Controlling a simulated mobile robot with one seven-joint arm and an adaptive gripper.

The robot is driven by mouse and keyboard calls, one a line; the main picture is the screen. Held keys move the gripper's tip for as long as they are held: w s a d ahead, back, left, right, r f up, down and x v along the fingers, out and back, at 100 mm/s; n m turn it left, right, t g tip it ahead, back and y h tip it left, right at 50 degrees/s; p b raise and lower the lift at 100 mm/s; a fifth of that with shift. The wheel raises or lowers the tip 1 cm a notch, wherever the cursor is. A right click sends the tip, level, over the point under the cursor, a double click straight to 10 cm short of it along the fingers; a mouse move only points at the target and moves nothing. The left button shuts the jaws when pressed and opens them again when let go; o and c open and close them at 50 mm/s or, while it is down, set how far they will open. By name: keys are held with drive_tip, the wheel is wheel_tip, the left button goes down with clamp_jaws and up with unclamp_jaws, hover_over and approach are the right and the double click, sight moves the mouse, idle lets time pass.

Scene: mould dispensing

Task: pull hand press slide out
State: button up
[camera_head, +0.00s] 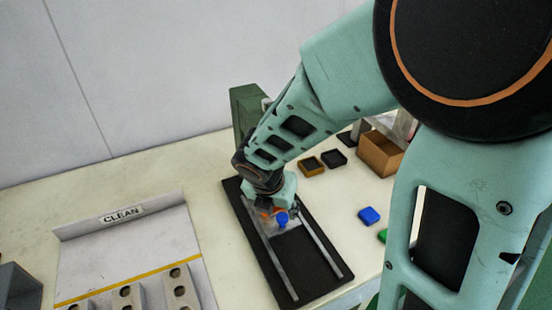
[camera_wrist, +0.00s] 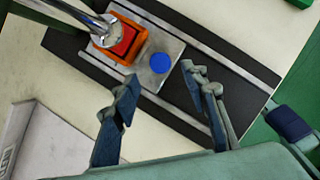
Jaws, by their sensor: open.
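The hand press stands on a black base (camera_head: 325,285) with two metal rails. Its slide (camera_wrist: 168,78) is a grey metal plate on the rails, with a round blue knob (camera_wrist: 160,60) on top; the knob also shows in the head view (camera_head: 282,219). An orange block with a red middle (camera_wrist: 123,40) sits at the slide's far end, under the metal press shaft (camera_wrist: 80,14). My gripper (camera_wrist: 158,82) is open, its two fingers apart with the knob beyond and between their tips. Nothing is between the fingers in its grip. In the head view my wrist hides much of the press.
A grey tray labelled CLEAN (camera_head: 185,235) with moulds lies left of the press. A blue block (camera_head: 369,215) and a green block (camera_head: 382,236) lie to the right. Small dark trays (camera_head: 334,158) and a cardboard box (camera_head: 378,153) stand behind. The rails' front ends are clear.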

sight(282, 217)
drive_tip(key=b+x, duration=0.2)
drive_tip(key=x, duration=0.4)
drive_tip(key=shift+w+f, duration=0.1)
drive_tip(key=shift+f, duration=0.05)
drive_tip(key=shift+c, duration=0.5)
clamp_jaws()
